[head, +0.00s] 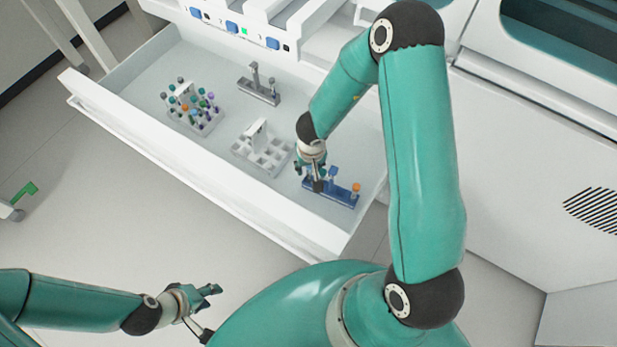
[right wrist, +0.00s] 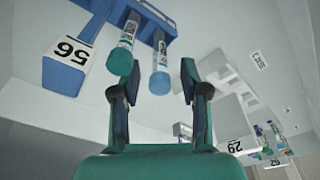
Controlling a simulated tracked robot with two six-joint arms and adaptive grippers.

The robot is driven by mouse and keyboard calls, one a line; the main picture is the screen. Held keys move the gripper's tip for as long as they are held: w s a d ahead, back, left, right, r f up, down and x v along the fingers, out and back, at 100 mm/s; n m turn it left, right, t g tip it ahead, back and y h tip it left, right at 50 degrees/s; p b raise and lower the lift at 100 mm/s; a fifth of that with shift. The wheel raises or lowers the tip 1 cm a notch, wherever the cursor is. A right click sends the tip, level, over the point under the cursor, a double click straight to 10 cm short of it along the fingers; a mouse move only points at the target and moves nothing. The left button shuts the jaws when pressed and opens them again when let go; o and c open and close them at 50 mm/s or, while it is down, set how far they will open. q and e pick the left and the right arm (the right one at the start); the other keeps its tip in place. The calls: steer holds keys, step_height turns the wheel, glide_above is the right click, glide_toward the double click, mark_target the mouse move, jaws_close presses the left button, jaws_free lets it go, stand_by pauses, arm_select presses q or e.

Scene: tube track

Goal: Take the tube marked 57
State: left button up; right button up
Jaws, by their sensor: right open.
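A blue rack (head: 342,196) stands at the right end of the open drawer, with an orange-capped tube (head: 355,187) and a blue-capped tube (head: 333,172). My right gripper (head: 314,180) is over its left part. One tube (right wrist: 160,65) is between the open fingers and the other (right wrist: 122,55) is by the left finger. Their printed labels are too small to read, so I cannot tell which is 57. My left gripper (head: 212,290) is outside the drawer; its opening is unclear.
A white rack (head: 252,155) with mostly empty holes stands left of the blue rack. A rack (head: 205,126) of several coloured tubes and a grey rack (head: 258,91) stand farther left and back. The drawer's front wall (head: 190,172) borders them. Bare drawer floor lies between the racks.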

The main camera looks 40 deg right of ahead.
step_height(320, 180, down, 2)
steer(key=shift+w+d+f+b, duration=0.1)
steer(key=shift+f+b, duration=0.1)
steer(key=shift+b, duration=0.3)
arm_select(q)
steer(key=shift+f, duration=0.9)
arm_select(e)
jaws_close()
steer(key=shift+r, duration=0.1)
arm_select(q)
step_height(320, 180, up, 8)
steer(key=p, duration=0.8)
steer(key=shift+r, duration=0.15)
arm_select(e)
step_height(320, 180, up, 10)
